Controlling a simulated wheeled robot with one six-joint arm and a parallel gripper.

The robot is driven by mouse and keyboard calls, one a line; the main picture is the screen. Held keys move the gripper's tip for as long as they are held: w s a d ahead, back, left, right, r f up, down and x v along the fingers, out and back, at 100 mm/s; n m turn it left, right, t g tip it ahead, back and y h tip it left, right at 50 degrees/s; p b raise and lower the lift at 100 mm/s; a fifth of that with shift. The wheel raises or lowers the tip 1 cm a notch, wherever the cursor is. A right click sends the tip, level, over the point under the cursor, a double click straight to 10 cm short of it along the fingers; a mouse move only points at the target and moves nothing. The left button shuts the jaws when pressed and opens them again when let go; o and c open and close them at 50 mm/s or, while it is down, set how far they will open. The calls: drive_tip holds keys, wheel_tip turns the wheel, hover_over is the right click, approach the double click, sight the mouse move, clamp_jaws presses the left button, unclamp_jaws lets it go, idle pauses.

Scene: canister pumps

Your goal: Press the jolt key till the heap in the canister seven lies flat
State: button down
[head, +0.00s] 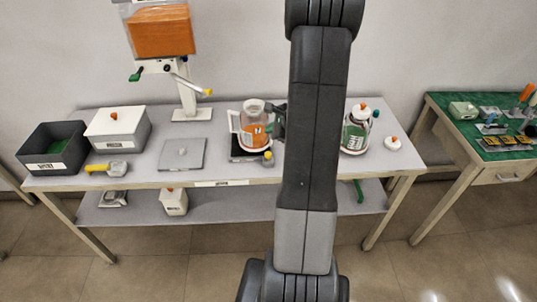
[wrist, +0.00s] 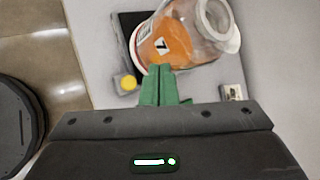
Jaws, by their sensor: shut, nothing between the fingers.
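Canister seven (head: 249,130) is a clear jug with orange contents, standing on a dark base (head: 238,154) on the table. In the wrist view the canister (wrist: 185,40) shows a white label with a 7; I cannot tell whether its heap is flat. A round yellow key (wrist: 127,82) sits at the base's near corner, and it also shows in the head view (head: 268,155); I take it as the jolt key. My gripper (wrist: 161,72) has its green fingers shut and empty. The fingertips appear in front of the canister, right of the yellow key. My arm hides much of the gripper in the head view.
A second canister (head: 356,132) with green contents stands right of my arm, beside a white lid (head: 392,143). A grey plate (head: 183,155), a white box (head: 118,128) and a dark bin (head: 54,148) stand left. An orange-filled hopper (head: 160,32) stands behind.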

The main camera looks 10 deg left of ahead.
drive_tip(key=b, duration=0.5)
hover_over(267, 152)
drive_tip(key=s+d, duration=0.1)
drive_tip(key=d, duration=0.1)
drive_tip(key=f, duration=0.7)
drive_tip(key=shift+a, duration=0.2)
drive_tip(key=shift+f+b, duration=0.65)
drive_tip(key=shift+f, duration=0.15)
idle(0.3)
drive_tip(key=shift+f+b, duration=0.25)
drive_tip(key=shift+b, duration=0.25)
drive_tip(key=shift+s+f+b, duration=0.1)
drive_tip(key=shift+f+b, duration=0.6)
drive_tip(key=shift+b, duration=0.05)
idle(0.6)
idle(0.3)
drive_tip(key=shift+r+p, duration=0.85)
drive_tip(key=shift+r, duration=0.3)
drive_tip(key=shift+r, duration=0.1)
